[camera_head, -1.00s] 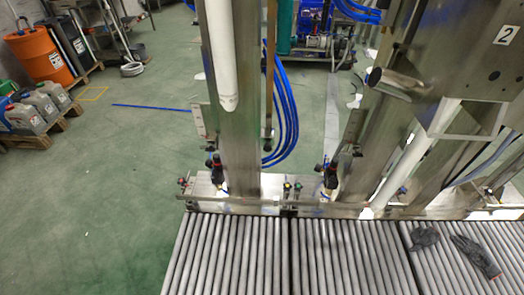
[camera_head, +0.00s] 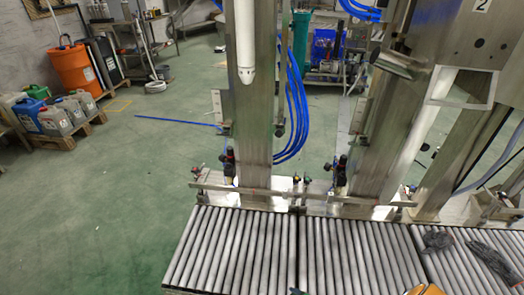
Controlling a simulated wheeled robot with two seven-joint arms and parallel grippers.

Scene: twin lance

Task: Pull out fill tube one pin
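A white fill tube (camera_head: 245,45) hangs upright in front of the left steel column (camera_head: 252,130), its tapered lower end well above the roller conveyor. I take it as fill tube one; no number shows on it. I cannot make out its pin. A second white tube (camera_head: 412,140) slants beside the right column (camera_head: 375,150), below a steel housing with a "2" label (camera_head: 483,5). Neither of my grippers shows clearly. A small orange-brown piece (camera_head: 427,290) and a dark speck (camera_head: 297,291) are cut off at the bottom edge; I cannot tell what they are.
The roller conveyor (camera_head: 230,250) runs along the front. Dark gloves (camera_head: 437,240) lie on its right part. Valves with red and black knobs (camera_head: 228,160) and blue hoses (camera_head: 294,110) are by the columns.

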